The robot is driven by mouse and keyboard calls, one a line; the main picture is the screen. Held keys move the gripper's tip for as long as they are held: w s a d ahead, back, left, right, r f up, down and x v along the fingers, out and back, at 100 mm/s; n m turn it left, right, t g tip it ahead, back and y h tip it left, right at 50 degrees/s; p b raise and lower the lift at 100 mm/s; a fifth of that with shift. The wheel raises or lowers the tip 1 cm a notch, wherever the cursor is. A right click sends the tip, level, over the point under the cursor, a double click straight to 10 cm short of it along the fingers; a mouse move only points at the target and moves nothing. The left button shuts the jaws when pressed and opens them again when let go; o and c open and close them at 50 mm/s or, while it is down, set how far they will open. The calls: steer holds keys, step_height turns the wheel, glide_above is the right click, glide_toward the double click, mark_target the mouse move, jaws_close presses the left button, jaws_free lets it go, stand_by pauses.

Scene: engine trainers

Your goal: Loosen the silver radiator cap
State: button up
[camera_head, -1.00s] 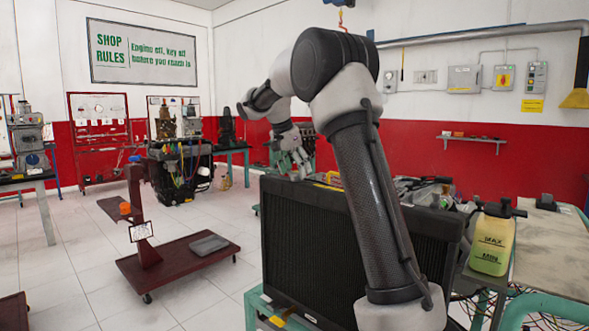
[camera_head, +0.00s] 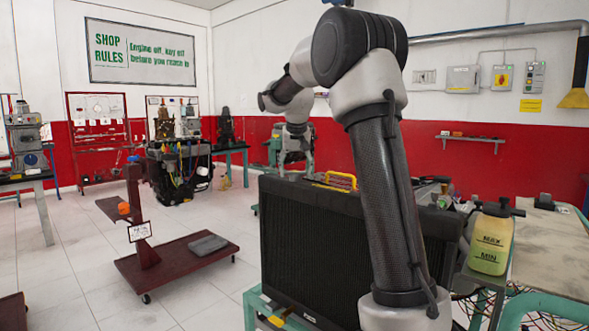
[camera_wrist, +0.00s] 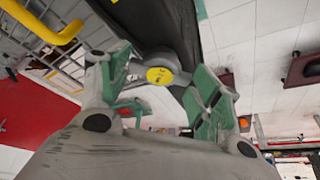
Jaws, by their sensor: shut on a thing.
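The radiator (camera_head: 310,250) is a large black finned block on a teal stand in the head view; its dark top edge also shows in the wrist view (camera_wrist: 150,15). The silver radiator cap (camera_wrist: 178,50), with a yellow label on its face, sits at the radiator's edge in the wrist view. My gripper (camera_wrist: 165,78) has its green-padded fingers on either side of the cap and is shut on it. In the head view my gripper (camera_head: 294,162) points down at the radiator's top left, and the cap cannot be made out there.
A yellow handle (camera_head: 341,181) stands on the radiator top, close to my gripper; it also shows in the wrist view (camera_wrist: 45,25). A coolant bottle (camera_head: 491,243) stands to the right. A dark red stand (camera_head: 175,267) is on the floor at left, with open floor around it.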

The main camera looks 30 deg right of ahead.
steer(key=n, duration=0.1)
steer(key=n+y, duration=0.1)
steer(key=n, duration=0.2)
steer(key=shift+d+n+y, duration=0.25)
steer(key=shift+n+y, duration=0.05)
steer(key=shift+y, duration=0.1)
steer(key=n, duration=0.2)
steer(key=n+y, duration=0.1)
steer(key=n, duration=0.1)
steer(key=shift+d+y, duration=0.1)
steer(key=shift+y, duration=0.2)
steer(key=shift+n, duration=0.3)
steer(key=o, duration=1)
steer(key=v, duration=1.2)
steer(key=shift+d, duration=0.1)
